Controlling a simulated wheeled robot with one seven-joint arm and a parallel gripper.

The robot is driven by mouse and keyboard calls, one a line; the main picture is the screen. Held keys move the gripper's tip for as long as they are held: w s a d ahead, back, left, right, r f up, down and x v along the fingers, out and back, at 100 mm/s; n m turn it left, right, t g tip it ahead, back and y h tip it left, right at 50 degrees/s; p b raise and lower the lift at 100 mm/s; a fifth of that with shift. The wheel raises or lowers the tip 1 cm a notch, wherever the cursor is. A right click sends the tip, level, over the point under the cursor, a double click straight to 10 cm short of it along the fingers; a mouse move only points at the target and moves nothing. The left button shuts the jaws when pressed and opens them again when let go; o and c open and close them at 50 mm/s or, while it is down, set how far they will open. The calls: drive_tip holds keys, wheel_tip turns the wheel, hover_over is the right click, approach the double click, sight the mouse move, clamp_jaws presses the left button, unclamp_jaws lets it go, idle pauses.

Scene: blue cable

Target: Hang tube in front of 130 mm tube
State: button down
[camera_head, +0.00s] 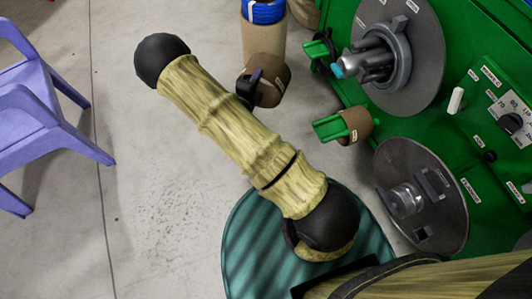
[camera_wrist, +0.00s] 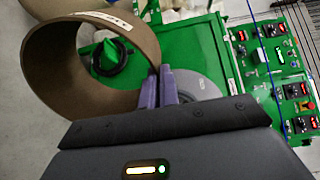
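A short brown cardboard tube (camera_head: 270,72) is at my gripper in the head view, left of the green machine. In the wrist view the tube (camera_wrist: 50,62) fills the left side, with its open end visible and a white label on its rim. The two purple fingers of my gripper (camera_wrist: 165,90) are close together at the tube's right wall and appear to pinch it. Another brown tube (camera_head: 357,123) hangs on a green holder (camera_head: 328,128) on the machine. A second green holder (camera_head: 314,49) carries a black ring. The label sizes are unreadable.
The green machine (camera_head: 350,18) has a large grey disc with a spindle (camera_head: 425,45) and a lower disc (camera_head: 440,215). A brown cylinder (camera_head: 262,42) with blue cable stands behind the tube. A purple chair (camera_head: 40,110) is at the left. The floor between is clear.

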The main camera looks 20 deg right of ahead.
drive_tip(key=s+f+m+g+h+b, duration=0.2)
drive_tip(key=s+f+m+g+b, duration=0.1)
drive_tip(key=f+b, duration=0.4)
drive_tip(key=s+f+m+g+h+b, duration=0.2)
drive_tip(key=f+g+b, duration=0.3)
drive_tip(key=f, duration=0.9)
drive_tip(key=s+f+m+g+h+b, duration=0.2)
drive_tip(key=s+f+m+g+b, duration=0.1)
drive_tip(key=f+b, duration=0.7)
drive_tip(key=shift+s+f+m+g, duration=0.3)
drive_tip(key=shift+f+m+g, duration=0.15)
drive_tip(key=shift+m+g, duration=0.4)
drive_tip(key=shift+d, duration=0.15)
drive_tip(key=d+p, duration=0.1)
drive_tip(key=d, duration=2.1)
drive_tip(key=shift+w+d, duration=0.25)
drive_tip(key=shift+w, duration=0.15)
drive_tip(key=shift+d+p, duration=0.15)
drive_tip(key=shift+p, duration=0.45)
idle(0.7)
